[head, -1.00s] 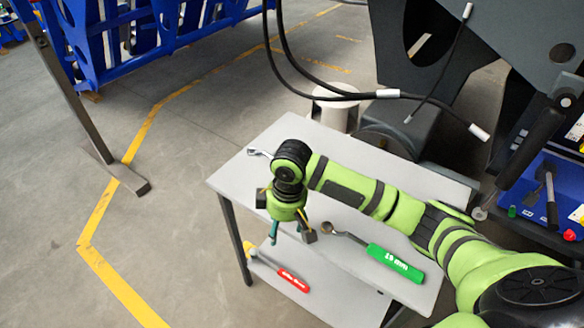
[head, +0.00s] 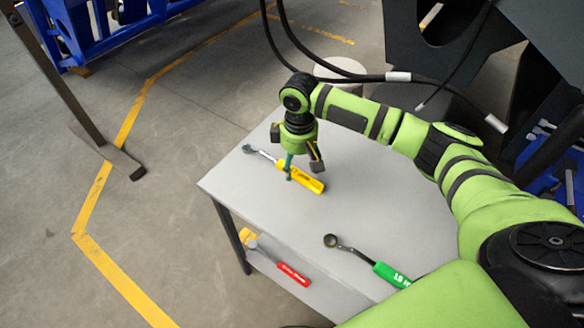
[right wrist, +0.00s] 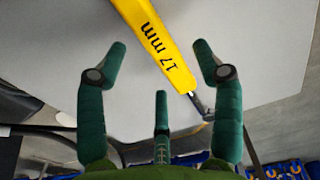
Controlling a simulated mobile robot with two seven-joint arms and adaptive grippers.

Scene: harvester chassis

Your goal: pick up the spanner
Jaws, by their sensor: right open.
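A spanner with a yellow handle (head: 309,183) lies on the grey table, its metal head toward the back left. In the right wrist view its handle (right wrist: 152,38), marked "17 mm", lies beyond the fingers, between the two outer ones. A second spanner with a green handle (head: 389,273) lies nearer the front right of the table. My right gripper (head: 298,158) points down over the yellow-handled spanner and hides part of it. It is open and empty, with its spread fingers (right wrist: 160,62) in the right wrist view. My left gripper is not in view.
The grey table (head: 265,225) has free room between the two spanners. A red-handled tool (head: 293,274) lies on the lower shelf. Black cables (head: 330,67) hang behind my arm, near dark machinery (head: 450,60) at the back right.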

